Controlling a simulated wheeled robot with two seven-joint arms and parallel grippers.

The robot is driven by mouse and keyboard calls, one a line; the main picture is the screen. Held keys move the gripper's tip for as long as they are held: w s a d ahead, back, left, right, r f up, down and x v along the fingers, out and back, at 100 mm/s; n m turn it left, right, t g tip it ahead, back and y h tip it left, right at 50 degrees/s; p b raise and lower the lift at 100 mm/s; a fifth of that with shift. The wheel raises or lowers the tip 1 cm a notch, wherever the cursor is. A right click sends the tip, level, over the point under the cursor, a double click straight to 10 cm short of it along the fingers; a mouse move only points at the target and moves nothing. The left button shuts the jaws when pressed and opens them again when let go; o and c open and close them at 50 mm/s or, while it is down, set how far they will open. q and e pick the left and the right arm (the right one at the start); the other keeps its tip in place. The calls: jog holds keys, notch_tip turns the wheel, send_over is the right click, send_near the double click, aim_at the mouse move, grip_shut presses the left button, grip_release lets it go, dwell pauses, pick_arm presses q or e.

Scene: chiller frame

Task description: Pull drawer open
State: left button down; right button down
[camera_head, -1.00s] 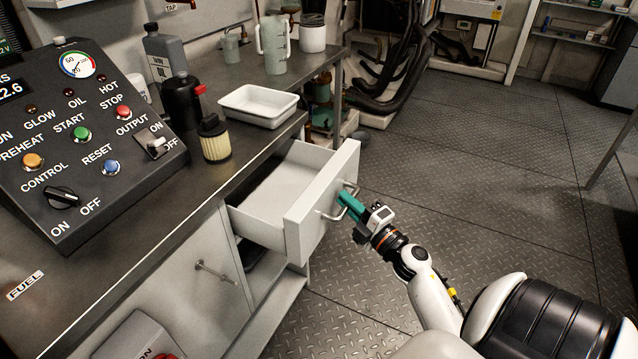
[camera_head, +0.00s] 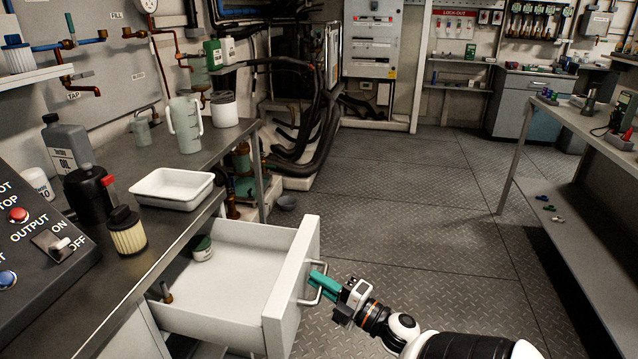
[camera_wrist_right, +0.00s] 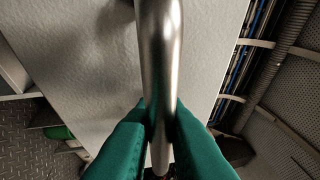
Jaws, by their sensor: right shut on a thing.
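The white drawer (camera_head: 291,292) stands open under the workbench, pulled well out. My right gripper (camera_head: 318,284) is shut on the drawer's metal bar handle (camera_head: 311,270). In the right wrist view, the two teal fingers (camera_wrist_right: 160,135) close around the handle bar (camera_wrist_right: 160,60), with the drawer's pale front (camera_wrist_right: 95,65) behind it. My left gripper is not in view.
The workbench (camera_head: 105,285) on the left carries a white tray (camera_head: 174,187), a yellow filter (camera_head: 127,230), bottles and a control panel (camera_head: 40,245). A second bench (camera_head: 575,190) stands at the right. The metal floor (camera_head: 420,230) between them is clear.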

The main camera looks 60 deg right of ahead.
jog(key=c, duration=1.7)
grip_release()
